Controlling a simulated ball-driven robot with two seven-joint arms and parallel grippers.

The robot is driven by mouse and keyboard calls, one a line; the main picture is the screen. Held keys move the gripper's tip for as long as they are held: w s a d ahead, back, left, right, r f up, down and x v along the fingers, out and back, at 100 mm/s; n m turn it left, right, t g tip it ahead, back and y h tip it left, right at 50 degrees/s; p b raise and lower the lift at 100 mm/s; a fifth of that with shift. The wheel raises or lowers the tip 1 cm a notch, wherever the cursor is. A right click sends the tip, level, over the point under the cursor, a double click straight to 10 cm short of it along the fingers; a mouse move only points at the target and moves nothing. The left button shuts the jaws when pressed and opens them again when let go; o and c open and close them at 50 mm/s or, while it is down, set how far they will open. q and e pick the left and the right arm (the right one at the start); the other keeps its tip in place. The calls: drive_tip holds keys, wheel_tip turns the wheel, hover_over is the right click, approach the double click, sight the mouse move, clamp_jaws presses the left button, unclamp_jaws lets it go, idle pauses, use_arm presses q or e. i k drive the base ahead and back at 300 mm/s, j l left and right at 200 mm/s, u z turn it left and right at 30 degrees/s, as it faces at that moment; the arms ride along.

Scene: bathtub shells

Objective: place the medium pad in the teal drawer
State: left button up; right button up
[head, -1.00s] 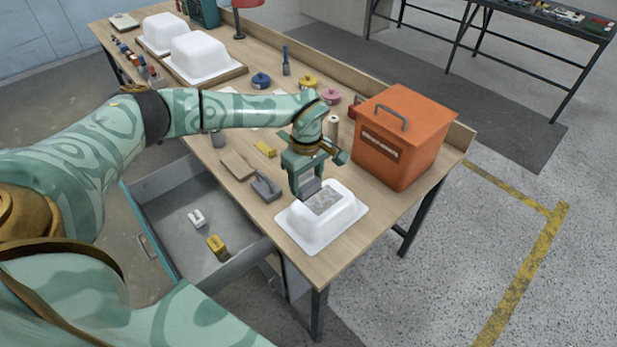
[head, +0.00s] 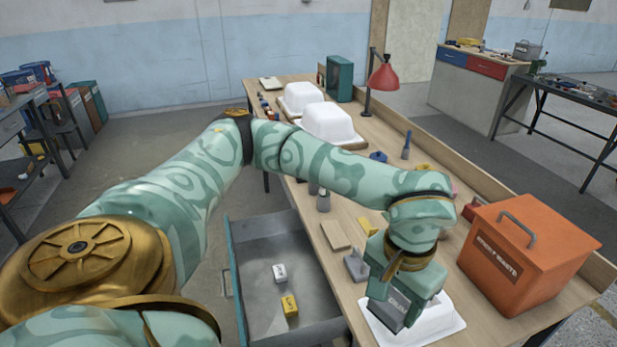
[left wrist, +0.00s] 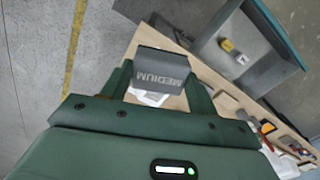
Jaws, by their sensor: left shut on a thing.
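In the left wrist view the pad (left wrist: 161,69) shows the word MEDIUM between the fingers. The teal drawer (head: 231,271) is pulled out of the bench, left of the gripper. Inside it lie a white block (head: 279,273) and a yellow block (head: 289,305), apart from each other. The drawer also shows in the left wrist view (left wrist: 272,72). My right gripper is not in view.
A grey block with a handle (head: 356,266) and a flat wooden block (head: 335,235) lie on the bench between gripper and drawer. An orange bin (head: 520,255) stands to the right. Two white shells (head: 330,122) stand at the far end. Much of the drawer floor is free.

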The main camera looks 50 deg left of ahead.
sight(288, 294)
drive_tip(key=j+u, duration=0.2)
drive_tip(key=u, duration=0.2)
drive_tip(key=i+j+u, duration=0.1)
drive_tip(key=u, duration=0.3)
drive_tip(key=i+j+u, duration=0.15)
drive_tip(key=u, duration=0.25)
drive_tip(key=i+j, duration=0.45)
drive_tip(key=i, duration=0.1)
